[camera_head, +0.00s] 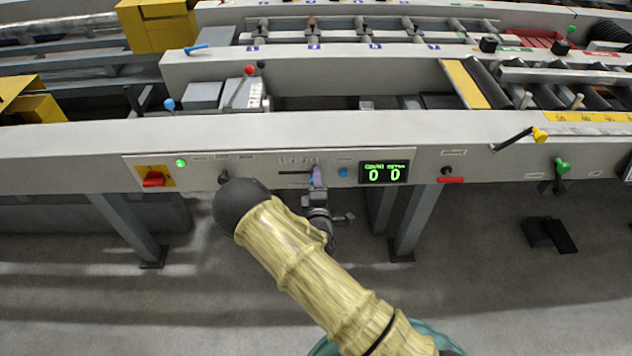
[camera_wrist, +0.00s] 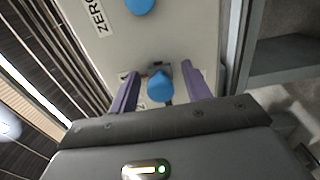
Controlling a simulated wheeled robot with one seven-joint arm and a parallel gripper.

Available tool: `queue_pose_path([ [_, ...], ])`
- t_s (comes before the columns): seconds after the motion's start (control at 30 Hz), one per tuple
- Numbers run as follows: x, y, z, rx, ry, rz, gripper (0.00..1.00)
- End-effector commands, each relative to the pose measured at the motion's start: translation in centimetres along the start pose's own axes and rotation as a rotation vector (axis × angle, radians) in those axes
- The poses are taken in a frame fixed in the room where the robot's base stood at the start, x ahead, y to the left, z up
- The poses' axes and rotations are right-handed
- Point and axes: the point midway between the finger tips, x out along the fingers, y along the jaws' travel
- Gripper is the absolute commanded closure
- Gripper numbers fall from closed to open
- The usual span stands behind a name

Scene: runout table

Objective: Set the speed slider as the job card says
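My gripper (camera_head: 318,180) is at the front panel (camera_head: 225,168), by the right end of a dark horizontal slot (camera_head: 294,172). In the wrist view its two purple fingers (camera_wrist: 160,76) stand open, one on each side of a blue knob (camera_wrist: 160,88), with gaps visible. The knob seems to be the slider's handle; in the head view my fingers hide it. A second blue knob or button (camera_head: 343,172) sits right of the slot, and one shows beside a "ZERO" label in the wrist view (camera_wrist: 140,5). A green display (camera_head: 384,174) reads "0 0". No job card is readable.
A red switch on a yellow plate (camera_head: 154,178), a lit green lamp (camera_head: 181,163) and a black knob (camera_head: 224,177) lie left on the panel. Table legs stand below.

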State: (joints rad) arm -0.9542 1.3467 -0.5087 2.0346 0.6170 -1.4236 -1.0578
Motion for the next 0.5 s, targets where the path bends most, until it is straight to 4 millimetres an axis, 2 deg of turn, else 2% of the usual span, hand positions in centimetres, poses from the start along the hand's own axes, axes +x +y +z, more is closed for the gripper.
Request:
queue_pose_path([
  [0.27,-0.2,0.0,-0.2,0.002,0.003,0.0,0.52],
  [0.37,-0.9,0.0,-0.2,0.001,0.004,-0.001,0.52],
  [0.5,-2.9,0.0,-0.2,0.0,0.004,-0.001,0.52],
])
